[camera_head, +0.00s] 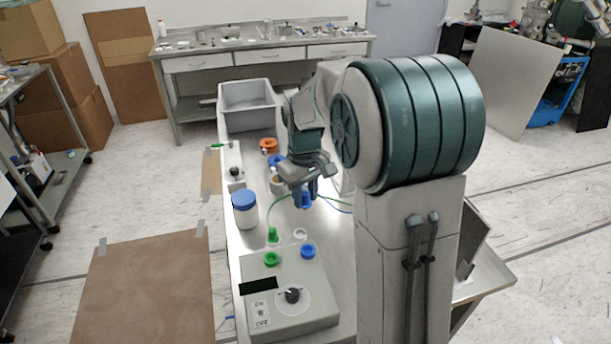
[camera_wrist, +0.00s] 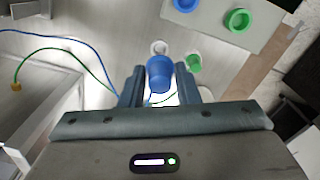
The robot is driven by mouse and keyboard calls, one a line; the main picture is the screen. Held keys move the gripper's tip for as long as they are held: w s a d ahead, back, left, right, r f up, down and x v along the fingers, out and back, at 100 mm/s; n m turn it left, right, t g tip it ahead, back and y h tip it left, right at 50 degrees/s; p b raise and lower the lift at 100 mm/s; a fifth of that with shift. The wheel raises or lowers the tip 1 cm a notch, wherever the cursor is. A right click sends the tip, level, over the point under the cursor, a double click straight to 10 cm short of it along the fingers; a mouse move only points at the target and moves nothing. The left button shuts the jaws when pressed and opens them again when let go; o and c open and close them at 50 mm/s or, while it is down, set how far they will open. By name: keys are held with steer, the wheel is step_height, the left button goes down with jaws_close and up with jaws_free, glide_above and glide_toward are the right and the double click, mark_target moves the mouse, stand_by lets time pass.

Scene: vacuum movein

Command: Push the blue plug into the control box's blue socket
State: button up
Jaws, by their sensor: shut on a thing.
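My gripper (camera_head: 302,196) is shut on the blue plug (camera_head: 306,199) and holds it above the metal bench, behind the control box (camera_head: 258,308). In the wrist view the blue plug (camera_wrist: 160,70) sits between the two fingers of my gripper (camera_wrist: 161,88). The blue socket (camera_head: 308,252) is a round blue ring on the box's top, at its back right; it also shows in the wrist view (camera_wrist: 186,4), apart from the plug. A green socket (camera_head: 271,259) sits to its left. The plug's height above the bench is hard to tell.
A green plug (camera_head: 272,236) and a white ring-shaped holder (camera_head: 300,234) stand just behind the box. A blue-lidded jar (camera_head: 246,214) stands at the bench's left edge. A grey bin (camera_head: 248,94) and an orange object (camera_head: 268,146) are farther back. Thin cables lie on the bench.

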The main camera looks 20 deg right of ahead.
steer(key=shift+s+a+f+b, duration=0.2)
steer(key=shift+s+f+b, duration=0.45)
steer(key=shift+s, duration=0.55)
steer(key=shift+s+a+f+b, duration=0.3)
steer(key=shift+s+f, duration=0.5)
steer(key=shift+s, duration=0.45)
steer(key=shift+s+a+f+b, duration=0.15)
steer(key=shift+s+f+b, duration=0.5)
steer(key=shift+s, duration=0.55)
steer(key=shift+f, duration=0.45)
steer(key=shift+f+b, duration=0.45)
steer(key=shift+b, duration=0.05)
steer(key=shift+f, duration=0.15)
steer(key=shift+f+b, duration=0.35)
steer(key=shift+s+f+b, duration=0.1)
steer(key=shift+f+b, duration=0.2)
steer(key=shift+f, duration=0.2)
stand_by(1.6)
steer(key=o, duration=1.5)
